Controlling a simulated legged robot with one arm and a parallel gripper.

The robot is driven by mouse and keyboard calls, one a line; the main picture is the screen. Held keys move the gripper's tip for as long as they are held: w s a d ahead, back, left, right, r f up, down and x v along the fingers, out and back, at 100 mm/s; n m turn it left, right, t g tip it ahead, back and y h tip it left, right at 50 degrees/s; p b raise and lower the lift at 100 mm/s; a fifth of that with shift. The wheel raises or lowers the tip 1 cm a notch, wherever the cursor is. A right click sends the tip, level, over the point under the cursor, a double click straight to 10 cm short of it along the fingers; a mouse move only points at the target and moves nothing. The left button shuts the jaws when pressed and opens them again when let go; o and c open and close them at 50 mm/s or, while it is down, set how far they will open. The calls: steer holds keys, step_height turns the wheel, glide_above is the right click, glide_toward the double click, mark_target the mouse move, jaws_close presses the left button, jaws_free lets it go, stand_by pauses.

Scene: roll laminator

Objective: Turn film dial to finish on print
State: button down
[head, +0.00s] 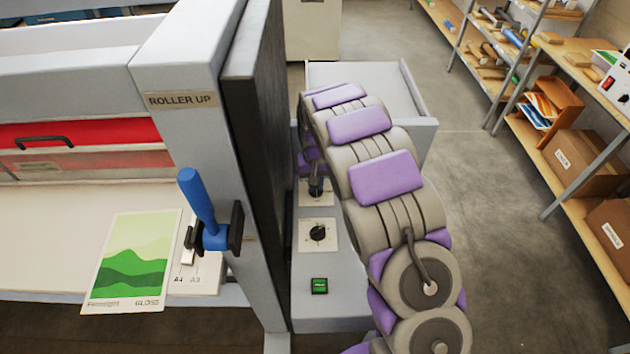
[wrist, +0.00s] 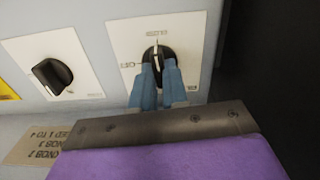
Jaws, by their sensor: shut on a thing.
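The print (head: 130,262) lies at the left side of the machine in the head view, showing green hills and the word GLOSS in its lower right corner. My gripper (wrist: 160,78) is shut on a black dial (wrist: 156,54) on a white plate in the wrist view. The dial's white pointer points up in that view, toward a label at the plate's top edge. The labels appear upside down and are too small to read surely. In the head view my gripper (head: 314,188) is at the farther dial, partly hidden by my arm.
A second black knob (head: 318,233) sits nearer than the held dial, and a green button (head: 319,286) nearer still. A blue lever (head: 202,208) stands by the ROLLER UP label (head: 180,101). A dark upright panel (head: 262,130) rises left of my arm. Shelves stand at right.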

steer(key=shift+s+f+m, duration=0.1)
steer(key=shift+s+m, duration=0.05)
steer(key=shift+m, duration=0.45)
steer(key=c, duration=1.1)
jaws_free()
steer(key=shift+a, duration=0.1)
steer(key=shift+c, duration=0.2)
steer(key=shift+r, duration=0.2)
step_height(320, 180, up, 17)
steer(key=shift+p, duration=0.45)
